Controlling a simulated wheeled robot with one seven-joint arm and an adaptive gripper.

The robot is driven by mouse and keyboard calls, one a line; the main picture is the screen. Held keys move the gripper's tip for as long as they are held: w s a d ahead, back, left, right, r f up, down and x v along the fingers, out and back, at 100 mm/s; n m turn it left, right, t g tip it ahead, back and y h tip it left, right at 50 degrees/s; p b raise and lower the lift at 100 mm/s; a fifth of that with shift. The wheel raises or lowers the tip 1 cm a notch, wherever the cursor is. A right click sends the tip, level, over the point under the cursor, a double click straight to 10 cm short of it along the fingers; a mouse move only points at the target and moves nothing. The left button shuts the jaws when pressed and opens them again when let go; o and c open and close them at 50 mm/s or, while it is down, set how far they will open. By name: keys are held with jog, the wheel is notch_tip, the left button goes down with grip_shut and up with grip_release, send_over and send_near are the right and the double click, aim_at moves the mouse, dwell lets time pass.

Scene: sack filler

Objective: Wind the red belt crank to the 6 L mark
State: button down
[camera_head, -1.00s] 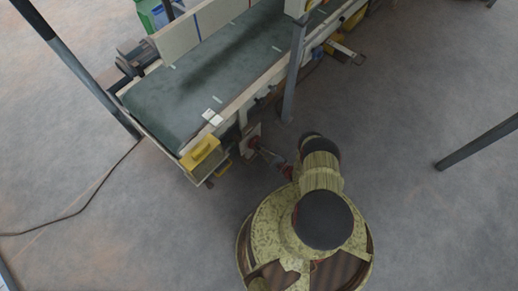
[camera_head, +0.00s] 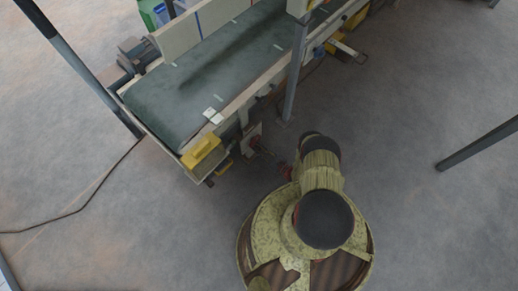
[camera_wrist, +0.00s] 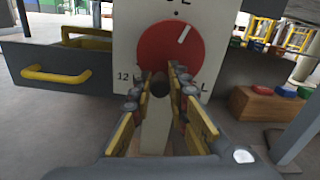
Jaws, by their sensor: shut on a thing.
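The red belt crank (camera_wrist: 168,50) is a round red disc on a white dial plate (camera_wrist: 130,40) in the wrist view. A short white mark on the disc points to the upper right. A "12" shows at the plate's lower left and an "L" at its lower right; the label above is cut off by the frame edge. My gripper (camera_wrist: 160,88) has its yellow-padded fingers closed around a dark knob at the disc's lower edge. In the head view, my gripper (camera_head: 266,153) is at the small plate beside the conveyor's near end, and the crank is too small to read.
The conveyor belt (camera_head: 205,85) runs along the upper left. A yellow-handled drawer (camera_wrist: 60,65) is left of the dial. A wooden block with coloured buttons (camera_wrist: 265,105) is to the right. A grey post (camera_head: 295,75) stands close by. The floor at right is mostly clear.

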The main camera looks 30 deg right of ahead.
jog(key=shift+w+a+r+m, duration=0.25)
jog(key=shift+r+m, duration=0.1)
jog(key=shift+m, duration=0.55)
